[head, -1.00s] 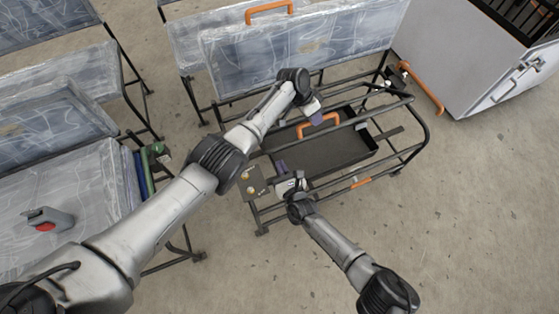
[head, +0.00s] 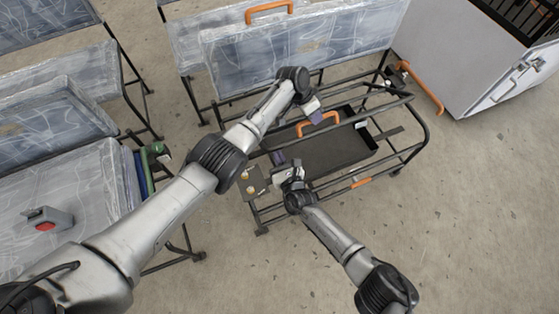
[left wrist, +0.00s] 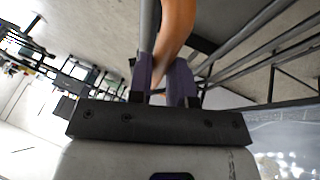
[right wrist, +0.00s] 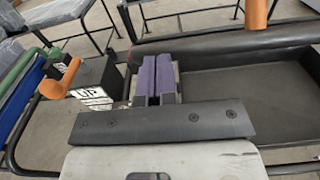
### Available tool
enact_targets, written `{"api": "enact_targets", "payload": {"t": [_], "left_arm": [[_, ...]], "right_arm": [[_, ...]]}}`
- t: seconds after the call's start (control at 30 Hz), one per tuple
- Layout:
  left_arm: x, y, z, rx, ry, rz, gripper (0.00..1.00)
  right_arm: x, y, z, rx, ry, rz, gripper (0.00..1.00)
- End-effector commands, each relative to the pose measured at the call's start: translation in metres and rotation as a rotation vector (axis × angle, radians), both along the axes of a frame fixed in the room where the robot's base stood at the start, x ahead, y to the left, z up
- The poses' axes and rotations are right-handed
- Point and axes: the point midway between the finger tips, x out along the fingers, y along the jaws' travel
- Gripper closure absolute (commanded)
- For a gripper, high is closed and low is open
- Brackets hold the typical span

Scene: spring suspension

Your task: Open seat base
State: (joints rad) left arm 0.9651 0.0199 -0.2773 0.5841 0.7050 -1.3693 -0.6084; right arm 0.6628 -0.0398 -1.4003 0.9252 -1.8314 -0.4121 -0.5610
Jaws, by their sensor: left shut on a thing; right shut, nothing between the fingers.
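A plastic-wrapped seat panel (head: 300,50) stands upright behind a black tubular frame (head: 425,130). Another wrapped panel with an orange handle (head: 268,8) stands behind it. A black tray (head: 345,150) lies within the frame. My left gripper (head: 313,112) is shut on an orange handle (head: 320,122) over the tray; this handle fills the space between its fingers in the left wrist view (left wrist: 178,30). My right gripper (head: 280,160) is shut and empty above the tray's left end. Beside it is a dark box with an orange knob and an "UP" label (right wrist: 92,97).
More wrapped seats (head: 70,190) stand at the left, with a red-marked grey device (head: 45,220) on one. A grey cabinet (head: 490,60) stands at the upper right, with an orange bar (head: 428,90) near it. The floor at the lower right is clear.

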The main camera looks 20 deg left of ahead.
Motion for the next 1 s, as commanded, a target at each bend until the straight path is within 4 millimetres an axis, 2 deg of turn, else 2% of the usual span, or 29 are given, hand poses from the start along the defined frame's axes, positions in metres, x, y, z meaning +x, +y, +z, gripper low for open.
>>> {"api": "enact_targets", "payload": {"t": [0.03,0.13,0.17,0.4,0.77,1.0], "left_arm": [[-0.003,0.002,-0.007,0.005,0.008,0.003,1.0],[-0.003,0.001,-0.008,0.005,0.01,0.002,1.0],[-0.004,0.001,-0.009,0.005,0.011,0.003,0.79],[-0.003,-0.001,-0.006,0.001,0.009,0.0,0.56],[-0.003,0.001,0.0,-0.002,0.007,-0.002,0.56],[-0.006,0.014,0.025,-0.001,0.005,-0.001,0.56]], "right_arm": [[0.002,0.003,0.005,0.01,-0.007,0.001,1.0],[0.002,0.003,0.006,0.011,-0.009,0.001,1.0],[0.002,0.004,0.007,0.012,-0.009,0.001,1.0],[0.001,0.003,0.005,0.008,-0.006,0.001,1.0],[0.001,0.002,0.003,0.004,-0.004,0.001,1.0],[0.001,0.002,0.003,0.004,-0.003,0.001,1.0]]}}
